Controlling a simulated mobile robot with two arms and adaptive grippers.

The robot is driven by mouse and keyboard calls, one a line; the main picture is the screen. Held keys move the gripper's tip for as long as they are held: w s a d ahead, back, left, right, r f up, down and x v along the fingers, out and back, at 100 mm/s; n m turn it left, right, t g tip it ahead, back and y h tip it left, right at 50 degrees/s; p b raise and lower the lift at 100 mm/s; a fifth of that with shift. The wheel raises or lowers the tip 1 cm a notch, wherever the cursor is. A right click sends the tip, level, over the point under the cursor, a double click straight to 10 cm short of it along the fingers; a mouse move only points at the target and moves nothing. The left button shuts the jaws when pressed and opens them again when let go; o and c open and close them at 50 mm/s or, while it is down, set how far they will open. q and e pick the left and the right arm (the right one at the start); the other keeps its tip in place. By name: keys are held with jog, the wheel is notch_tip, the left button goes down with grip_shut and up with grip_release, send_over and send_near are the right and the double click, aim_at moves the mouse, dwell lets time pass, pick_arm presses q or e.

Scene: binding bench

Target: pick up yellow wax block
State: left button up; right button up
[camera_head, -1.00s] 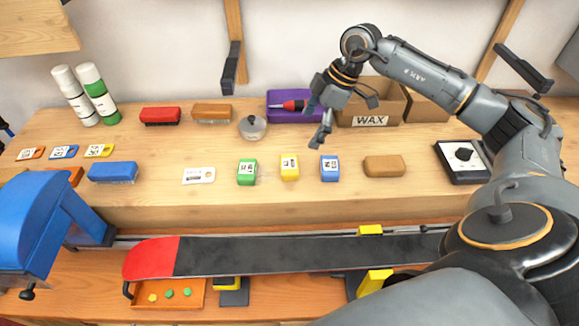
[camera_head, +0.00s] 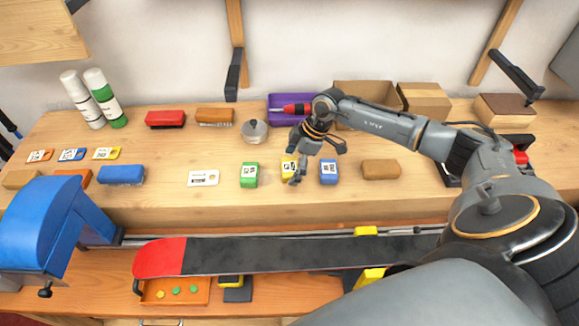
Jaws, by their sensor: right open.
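The yellow wax block (camera_head: 286,172) stands on the bench shelf between the green wax block (camera_head: 249,175) and the blue wax block (camera_head: 328,172). It has a white label with dark print. My right gripper (camera_head: 296,172) is open, pointing down, directly over and in front of the yellow block, and covers part of it. I cannot tell whether the fingers touch the block. My left gripper is not in view.
A snowboard or ski with a red tip (camera_head: 160,258) lies along the lower bench. A tan block (camera_head: 381,169) stands right of the blue one, and a white card (camera_head: 203,178) lies left of the green one. A purple tray (camera_head: 285,118) and a round-lidded pot (camera_head: 254,130) stand behind.

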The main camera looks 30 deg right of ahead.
aim_at(286, 166)
jog(key=c, duration=1.3)
jog(key=shift+r, duration=0.1)
jog(key=shift+d+r+b, duration=0.1)
jog(key=shift+r+b, duration=0.15)
jog(key=shift+b, duration=0.1)
notch_tip(286, 166, up, 2)
jog(key=shift+r+b, duration=0.15)
jog(key=shift+b, duration=0.7)
jog(key=shift+s+d+r+b, duration=0.2)
jog(key=shift+s+r+b, duration=0.75)
jog(key=shift+s+r, duration=1.05)
jog(key=shift+s+d+r+b, duration=0.15)
jog(key=shift+s+r+b, duration=1)
jog(key=shift+s, duration=1.5)
jog(key=shift+s+d+r+b, duration=0.2)
jog(key=shift+s+r+b, duration=0.5)
jog(key=shift+s+r, duration=1.4)
jog(key=shift+s+f, duration=0.25)
